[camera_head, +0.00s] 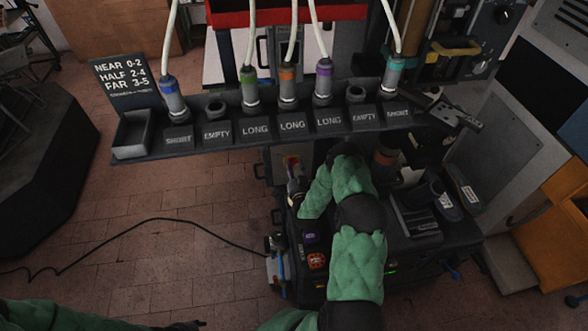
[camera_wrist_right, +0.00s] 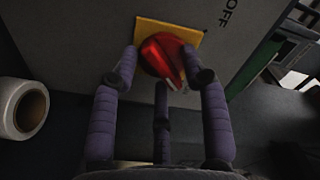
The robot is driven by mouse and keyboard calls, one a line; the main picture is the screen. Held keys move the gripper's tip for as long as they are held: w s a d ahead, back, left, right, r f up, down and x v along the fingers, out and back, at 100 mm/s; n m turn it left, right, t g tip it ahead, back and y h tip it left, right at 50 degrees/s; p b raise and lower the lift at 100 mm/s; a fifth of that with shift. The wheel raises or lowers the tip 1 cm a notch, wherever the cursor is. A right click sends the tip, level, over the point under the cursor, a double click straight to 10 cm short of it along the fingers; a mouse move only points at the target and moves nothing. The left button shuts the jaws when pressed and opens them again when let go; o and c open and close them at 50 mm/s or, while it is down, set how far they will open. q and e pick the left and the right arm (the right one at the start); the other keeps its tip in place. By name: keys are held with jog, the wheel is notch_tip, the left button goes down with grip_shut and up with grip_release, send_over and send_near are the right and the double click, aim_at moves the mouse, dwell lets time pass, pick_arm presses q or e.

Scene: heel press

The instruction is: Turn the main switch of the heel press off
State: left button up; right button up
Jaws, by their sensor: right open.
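The main switch (camera_wrist_right: 165,58) is a red rotary knob on a yellow plate (camera_wrist_right: 190,32), with the word OFF printed on the grey panel to the plate's right. Its raised handle runs from upper left to lower right in the wrist view. My right gripper (camera_wrist_right: 163,80) is open, with its purple-grey fingers spread around the knob; whether they touch it I cannot tell. In the head view my right gripper (camera_head: 296,184) is at the press's left side, by a small orange-red patch. My left gripper (camera_head: 185,326) only shows as a dark shape at the bottom edge.
A rack (camera_head: 240,137) with labelled slots and hanging cables spans above the press. A white roll (camera_wrist_right: 22,108) is left of the gripper in the wrist view. A dark cable (camera_head: 150,222) lies on the tiled floor. The floor at left is mostly free.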

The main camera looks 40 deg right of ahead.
grip_shut()
jog(key=shift+n, duration=0.4)
jog(key=n+b, duration=0.3)
jog(key=n, duration=0.3)
jog(key=n+b, duration=0.2)
jog(key=n, duration=0.4)
jog(key=shift+r+n+b, duration=0.2)
jog(key=shift+n+b, duration=0.2)
jog(key=n+b, duration=0.1)
jog(key=n, duration=0.3)
jog(key=shift+a, duration=0.15)
jog(key=shift+r+n, duration=0.1)
jog(key=shift+n, duration=0.2)
